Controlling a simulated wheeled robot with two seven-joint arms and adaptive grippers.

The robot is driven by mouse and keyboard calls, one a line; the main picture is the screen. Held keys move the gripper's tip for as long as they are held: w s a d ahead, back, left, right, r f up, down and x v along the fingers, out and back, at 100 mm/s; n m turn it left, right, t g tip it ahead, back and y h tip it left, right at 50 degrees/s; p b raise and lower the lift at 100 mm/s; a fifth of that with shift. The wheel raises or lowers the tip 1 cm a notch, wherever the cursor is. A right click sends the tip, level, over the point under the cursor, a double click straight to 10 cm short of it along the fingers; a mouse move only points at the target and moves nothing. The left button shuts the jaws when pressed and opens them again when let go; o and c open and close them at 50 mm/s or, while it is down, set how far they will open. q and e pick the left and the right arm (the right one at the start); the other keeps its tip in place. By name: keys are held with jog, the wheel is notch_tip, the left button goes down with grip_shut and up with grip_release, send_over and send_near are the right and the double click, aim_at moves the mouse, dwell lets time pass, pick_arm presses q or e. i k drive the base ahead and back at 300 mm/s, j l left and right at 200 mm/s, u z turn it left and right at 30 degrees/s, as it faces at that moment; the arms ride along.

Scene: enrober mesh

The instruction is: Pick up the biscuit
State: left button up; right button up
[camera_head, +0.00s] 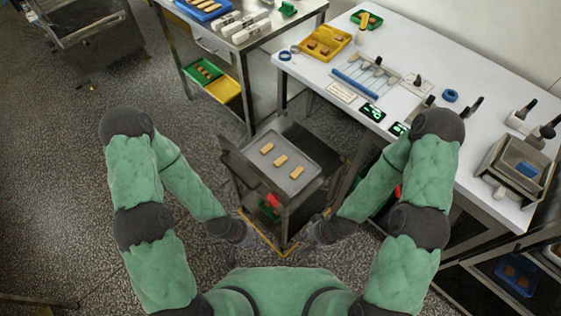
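Three tan, finger-shaped biscuits lie apart on a grey tray (304,148) on top of a small cart in front of me. One biscuit (266,148) is at the back left, one (280,160) in the middle and one (297,172) at the front right. My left gripper (243,236) hangs low at the cart's front left, below the tray. My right gripper (314,236) hangs low at the cart's front right. Both are apart from the biscuits. They are small and dark here, so their fingers cannot be made out.
A long white table (440,75) on the right holds a yellow tray (325,43), a blue-handled tool and a metal machine (515,166). A steel bench (262,38) stands behind the cart. Speckled floor (75,180) is open on the left.

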aim_at(299, 169)
jog(key=k+u, duration=0.3)
jog(key=k+j+u, duration=0.15)
jog(key=k+u, duration=0.2)
jog(key=i+l+u, duration=0.1)
jog(key=l+u, duration=1)
jog(key=u, duration=0.2)
jog(key=k+l, duration=0.1)
jog(key=l, duration=0.8)
jog(key=k, duration=0.05)
